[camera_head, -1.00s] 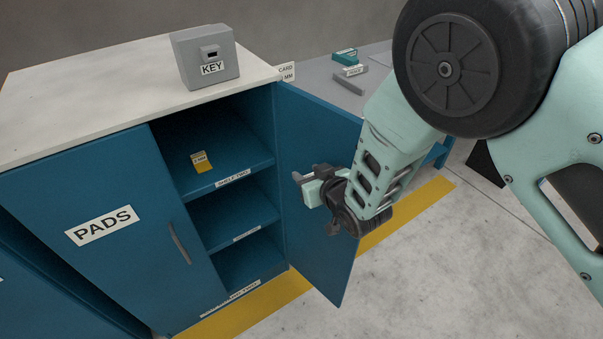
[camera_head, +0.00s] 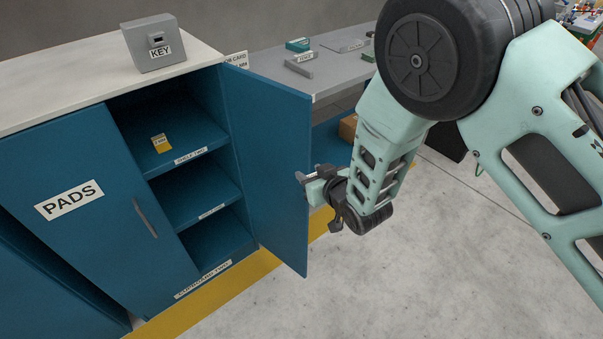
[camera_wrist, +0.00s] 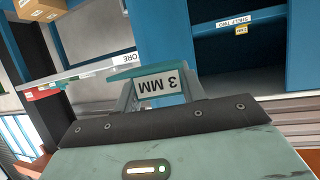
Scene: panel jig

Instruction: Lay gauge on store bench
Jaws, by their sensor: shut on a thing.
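My gripper (camera_head: 308,188) is in front of the open cupboard door in the head view. In the wrist view my gripper (camera_wrist: 162,88) is shut on the gauge (camera_wrist: 152,70), a teal piece with a white label reading 3 MM, upside down there. In the head view the gauge is too small to make out clearly at the fingertips. The store bench (camera_head: 335,85) is the grey bench behind the door. Its top also shows in the wrist view (camera_wrist: 85,72), with a label ending in ORE on its edge. The gauge is apart from the bench.
The blue cupboard (camera_head: 75,165) has its right door (camera_head: 265,165) swung open, between its shelves and the bench. A yellow tag (camera_head: 160,143) sits on shelf two. A grey KEY box (camera_head: 154,44) stands on top. A teal block (camera_head: 298,44) and grey pieces lie at the bench's back.

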